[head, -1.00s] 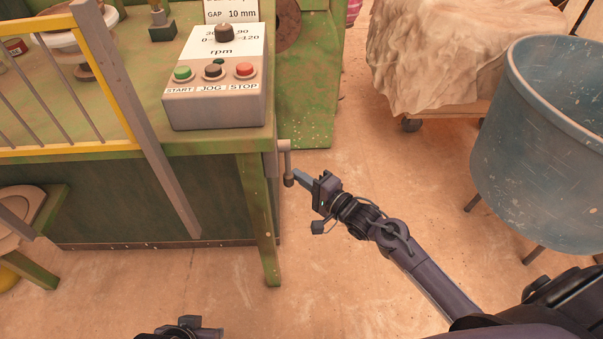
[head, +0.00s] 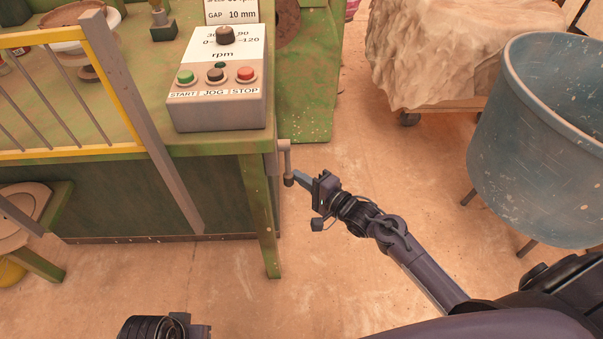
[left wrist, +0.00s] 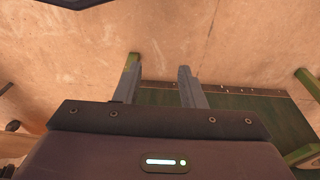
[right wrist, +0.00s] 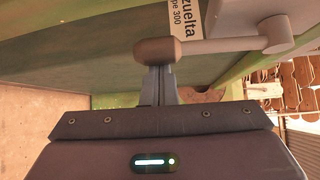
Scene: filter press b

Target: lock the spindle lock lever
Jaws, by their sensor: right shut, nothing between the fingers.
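The spindle lock lever (head: 288,161) is a grey bar with a brownish knob (head: 289,181), on the right end of the green bench. In the head view it hangs down from its pivot. In the right wrist view the lever (right wrist: 222,45) runs from its round pivot at right to the knob (right wrist: 157,50). My right gripper (head: 298,177) is shut and empty, its fingertips at the knob; I cannot tell whether they touch it. My left gripper (left wrist: 158,75) is open and empty over the floor; its fingertips are outside the head view.
A grey control box (head: 219,102) with START, JOG and STOP buttons stands on the bench corner (head: 240,142). A yellow-framed guard (head: 75,153) is at left. A blue tub (head: 545,150) and a cloth-covered cart (head: 450,50) stand at right. The floor between is clear.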

